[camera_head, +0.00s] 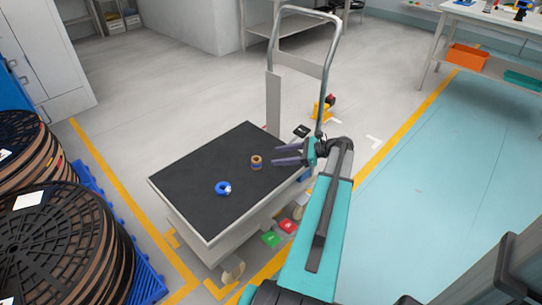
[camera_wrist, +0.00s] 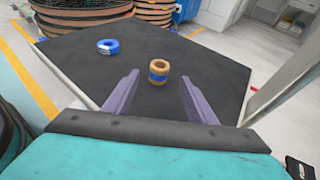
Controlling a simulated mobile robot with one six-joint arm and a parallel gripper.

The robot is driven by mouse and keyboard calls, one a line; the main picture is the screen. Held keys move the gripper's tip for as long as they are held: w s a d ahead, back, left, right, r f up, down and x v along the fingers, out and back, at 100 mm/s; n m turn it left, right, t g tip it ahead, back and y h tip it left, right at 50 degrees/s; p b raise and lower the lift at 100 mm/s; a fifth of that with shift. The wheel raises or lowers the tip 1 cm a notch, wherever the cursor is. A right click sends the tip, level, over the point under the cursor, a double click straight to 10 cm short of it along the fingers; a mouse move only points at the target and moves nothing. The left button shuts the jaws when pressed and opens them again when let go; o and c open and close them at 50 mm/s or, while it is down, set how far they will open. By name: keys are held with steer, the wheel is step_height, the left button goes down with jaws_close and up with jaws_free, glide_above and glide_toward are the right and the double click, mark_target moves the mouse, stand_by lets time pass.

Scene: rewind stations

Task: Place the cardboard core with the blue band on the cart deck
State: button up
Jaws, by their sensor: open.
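The cardboard core with the blue band (camera_head: 256,162) stands upright on the dark cart deck (camera_head: 195,165). In the wrist view the core (camera_wrist: 158,72) is brown with a blue band around its middle, and it stands beyond and between my fingertips. My gripper (camera_head: 275,155) is open and empty, its two fingers pointing at the core from the right side of the cart. The fingers (camera_wrist: 158,85) do not appear to touch the core. The deck (camera_wrist: 90,50) also shows in the wrist view.
A blue ring-shaped roll (camera_head: 223,188) lies on the deck left of the core. The cart's metal handle (camera_head: 271,100) rises at the far end. Stacked black reels (camera_head: 60,235) stand left of the cart. The far left part of the deck is clear.

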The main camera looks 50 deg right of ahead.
steer(key=shift+p+v, duration=0.35)
steer(key=shift+v, duration=1.6)
steer(key=shift+r, duration=0.15)
